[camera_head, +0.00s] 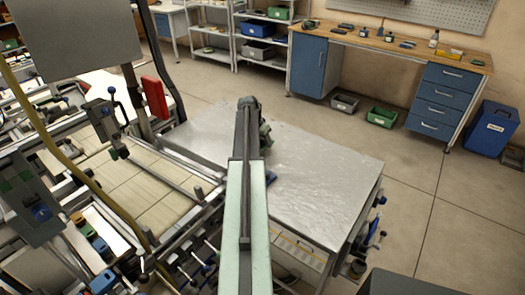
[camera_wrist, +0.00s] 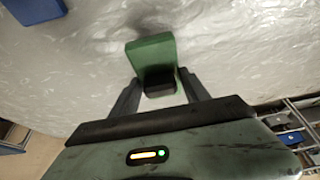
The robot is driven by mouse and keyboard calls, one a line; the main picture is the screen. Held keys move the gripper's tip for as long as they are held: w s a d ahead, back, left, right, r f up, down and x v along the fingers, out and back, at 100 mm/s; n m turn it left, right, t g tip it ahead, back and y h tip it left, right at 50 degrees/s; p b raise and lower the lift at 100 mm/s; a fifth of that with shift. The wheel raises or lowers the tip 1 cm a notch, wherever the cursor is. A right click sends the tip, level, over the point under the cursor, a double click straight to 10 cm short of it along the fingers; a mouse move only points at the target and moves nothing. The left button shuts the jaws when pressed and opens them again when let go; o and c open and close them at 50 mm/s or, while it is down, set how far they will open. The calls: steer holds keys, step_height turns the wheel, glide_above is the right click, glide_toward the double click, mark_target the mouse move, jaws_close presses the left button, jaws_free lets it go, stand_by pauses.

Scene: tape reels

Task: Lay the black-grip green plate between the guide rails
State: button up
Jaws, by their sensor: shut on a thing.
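In the wrist view, the green plate (camera_wrist: 151,50) with its black grip (camera_wrist: 159,86) is at the fingertips of my gripper (camera_wrist: 158,92). The jaws are shut on the black grip, and the green part extends beyond the fingers. The shiny metal table top (camera_wrist: 235,60) is behind it; I cannot tell whether the plate touches it. In the head view, my arm hides most of the gripper, and a little dark green shows at its far end (camera_head: 266,137). I cannot make out the guide rails for certain in either view.
A blue piece (camera_wrist: 33,9) lies on the metal table in the wrist view. The right part of the metal table (camera_head: 325,165) is bare. A framed machine with pale slats (camera_head: 125,185) stands close on the left. A wooden-topped workbench (camera_head: 395,48) stands at the back.

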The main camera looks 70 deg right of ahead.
mark_target(262, 146)
step_height(262, 146, down, 4)
steer(key=b, duration=0.2)
steer(key=shift+r+b, duration=0.2)
steer(key=shift+b, duration=0.2)
steer(key=shift+r, duration=0.2)
steer(key=shift+f, duration=0.15)
steer(key=o, duration=1.4)
